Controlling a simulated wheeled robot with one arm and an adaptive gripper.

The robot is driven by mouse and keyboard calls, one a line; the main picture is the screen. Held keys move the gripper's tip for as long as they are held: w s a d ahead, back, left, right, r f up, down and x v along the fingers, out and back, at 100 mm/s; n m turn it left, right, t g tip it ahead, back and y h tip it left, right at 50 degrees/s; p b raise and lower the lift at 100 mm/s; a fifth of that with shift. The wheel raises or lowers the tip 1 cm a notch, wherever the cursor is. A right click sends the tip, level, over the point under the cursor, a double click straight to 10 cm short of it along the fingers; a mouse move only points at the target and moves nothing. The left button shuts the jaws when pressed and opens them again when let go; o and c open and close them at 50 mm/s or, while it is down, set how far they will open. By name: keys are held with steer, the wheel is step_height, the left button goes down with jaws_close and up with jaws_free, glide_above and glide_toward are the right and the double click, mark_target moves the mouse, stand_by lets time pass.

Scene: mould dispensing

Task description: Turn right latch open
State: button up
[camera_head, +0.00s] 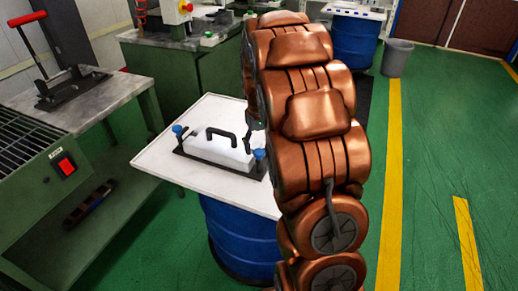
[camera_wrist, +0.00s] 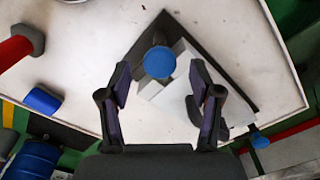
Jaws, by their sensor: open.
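The mould (camera_head: 217,149) is a white block with a black arched handle on a black base. A blue latch knob stands at each end: the left latch (camera_head: 178,130) and the right latch (camera_head: 259,154). My gripper (camera_head: 250,127) is beside the right latch, partly hidden by my arm. In the wrist view my gripper (camera_wrist: 160,85) is open, with a finger on each side of a round blue knob (camera_wrist: 159,63), apart from it. The other blue knob (camera_wrist: 259,140) shows at lower right there.
The white table (camera_head: 160,160) stands on a blue drum (camera_head: 240,235). A red-handled press (camera_head: 60,80) stands on the bench at left. In the wrist view a blue cylinder (camera_wrist: 42,100) and a red cylinder (camera_wrist: 15,48) show at left.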

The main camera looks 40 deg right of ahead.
mark_target(259, 151)
step_height(259, 151, up, 10)
stand_by(0.4)
steer(key=shift+s+r, duration=0.1)
steer(key=shift+r, duration=0.05)
stand_by(0.3)
